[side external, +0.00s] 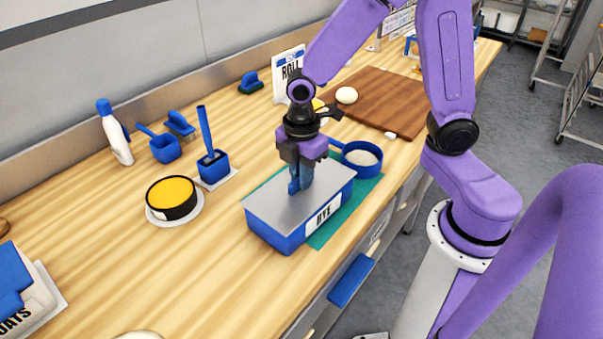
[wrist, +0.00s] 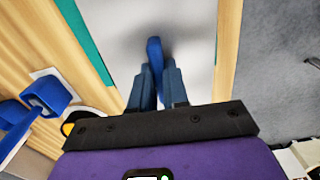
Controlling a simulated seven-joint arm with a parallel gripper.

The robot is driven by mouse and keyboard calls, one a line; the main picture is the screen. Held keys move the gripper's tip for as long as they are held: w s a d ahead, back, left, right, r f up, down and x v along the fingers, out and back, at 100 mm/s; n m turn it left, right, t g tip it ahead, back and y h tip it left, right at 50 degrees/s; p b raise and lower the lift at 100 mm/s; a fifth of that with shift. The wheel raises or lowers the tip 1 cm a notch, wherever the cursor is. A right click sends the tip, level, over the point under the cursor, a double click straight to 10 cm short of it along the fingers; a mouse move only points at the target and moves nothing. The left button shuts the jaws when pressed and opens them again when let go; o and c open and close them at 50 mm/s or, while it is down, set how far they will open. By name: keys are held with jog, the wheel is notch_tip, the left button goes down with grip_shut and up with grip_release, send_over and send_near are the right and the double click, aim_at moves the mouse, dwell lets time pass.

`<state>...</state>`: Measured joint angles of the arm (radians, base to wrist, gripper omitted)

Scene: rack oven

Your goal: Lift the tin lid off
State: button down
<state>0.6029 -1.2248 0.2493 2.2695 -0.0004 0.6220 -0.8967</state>
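The blue tin (side external: 277,236) with a "RYE" label stands on a teal mat (side external: 331,229) on the wooden bench. Its flat grey lid (side external: 263,207) lies on top and covers the tin's inside. In the wrist view the lid (wrist: 190,30) spans the middle, with a blue upright handle (wrist: 154,48) on it. My gripper (side external: 299,186) points down at the middle of the lid. In the wrist view its fingers (wrist: 156,85) are on both sides of the handle and look closed against it. I see no gap between lid and tin.
A blue-handled pan (side external: 361,158) of white powder stands close behind the tin. A round yellow-topped container (side external: 171,197) and a blue holder (side external: 213,170) stand to the left. A cutting board (side external: 385,100) lies behind.

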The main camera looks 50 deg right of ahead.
jog(key=shift+r, duration=0.15)
jog(key=shift+r, duration=1.15)
jog(key=shift+r, duration=2)
